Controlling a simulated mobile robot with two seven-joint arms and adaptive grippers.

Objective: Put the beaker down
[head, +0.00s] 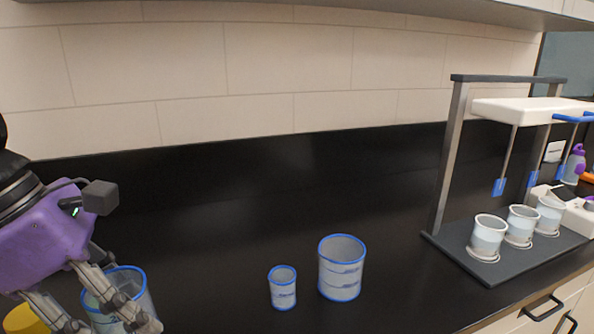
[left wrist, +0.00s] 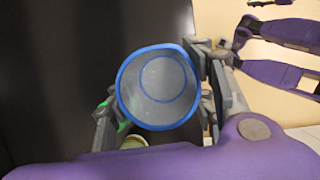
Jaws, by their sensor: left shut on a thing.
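My left gripper (head: 105,312) is at the lower left of the head view, shut on a clear beaker (head: 132,284) with a blue rim. One set of finger links crosses in front of the beaker and hides part of it. In the left wrist view the camera looks into the open mouth of this beaker (left wrist: 158,88), which seems empty, with the left gripper's fingers (left wrist: 160,105) on both sides of it. Whether its base touches the black counter (head: 215,270) cannot be told. My right gripper is not in view.
A small beaker (head: 283,289) and a larger one (head: 341,268) stand at the middle front. A yellow thing (head: 22,319) is at the lower left. The counter behind the beakers is clear.

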